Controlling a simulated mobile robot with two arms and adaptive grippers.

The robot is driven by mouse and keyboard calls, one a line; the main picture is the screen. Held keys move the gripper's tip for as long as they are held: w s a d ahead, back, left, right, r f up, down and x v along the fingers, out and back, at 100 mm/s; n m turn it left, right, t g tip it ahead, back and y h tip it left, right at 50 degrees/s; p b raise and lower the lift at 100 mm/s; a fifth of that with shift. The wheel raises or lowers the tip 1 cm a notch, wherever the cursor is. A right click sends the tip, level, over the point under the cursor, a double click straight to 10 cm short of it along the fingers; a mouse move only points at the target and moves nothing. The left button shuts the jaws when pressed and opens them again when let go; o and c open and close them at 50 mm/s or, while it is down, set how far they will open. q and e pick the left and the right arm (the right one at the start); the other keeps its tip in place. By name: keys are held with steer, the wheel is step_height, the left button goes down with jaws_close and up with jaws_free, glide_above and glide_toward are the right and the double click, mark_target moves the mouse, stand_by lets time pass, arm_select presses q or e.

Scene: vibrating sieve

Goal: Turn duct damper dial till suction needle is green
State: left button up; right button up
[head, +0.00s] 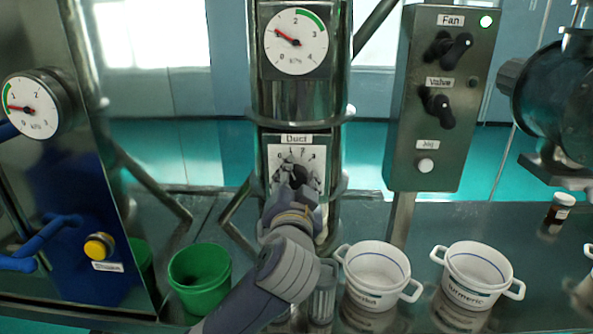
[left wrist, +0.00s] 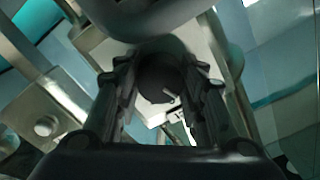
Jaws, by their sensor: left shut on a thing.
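The duct damper dial (head: 300,178) is a dark knob on a white scale plate labelled "Duct" (head: 312,158), fixed to the steel duct. My left gripper (head: 296,180) is shut on the knob and covers much of it and the lower plate. In the left wrist view the dark round knob (left wrist: 160,78) sits between the two fingers (left wrist: 160,95). Above the dial, a round kPa gauge (head: 295,41) has a green arc from about 2 to 3. Its red needle points up-left near 1, outside the green. My right gripper is not in view.
A control box (head: 428,110) with Fan and Valve knobs and a lit green lamp stands to the right. A second gauge (head: 31,107) is at left. A green bucket (head: 200,280) and white pots (head: 377,272) stand on the bench near my left arm.

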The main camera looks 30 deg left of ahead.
arm_select(q)
steer(key=shift+m+p, duration=0.4)
steer(key=shift+m, duration=0.3)
steer(key=o, duration=0.9)
steer(key=shift+a, duration=0.1)
steer(key=shift+o, duration=0.7)
steer(key=shift+w+a+f, duration=0.1)
steer(key=shift+w, duration=0.05)
steer(key=shift+r, duration=0.55)
steer(key=r, duration=0.9)
steer(key=shift+s+a, duration=0.15)
steer(key=shift+s, duration=0.05)
steer(key=shift+w+d, duration=0.2)
steer(key=shift+w, duration=0.05)
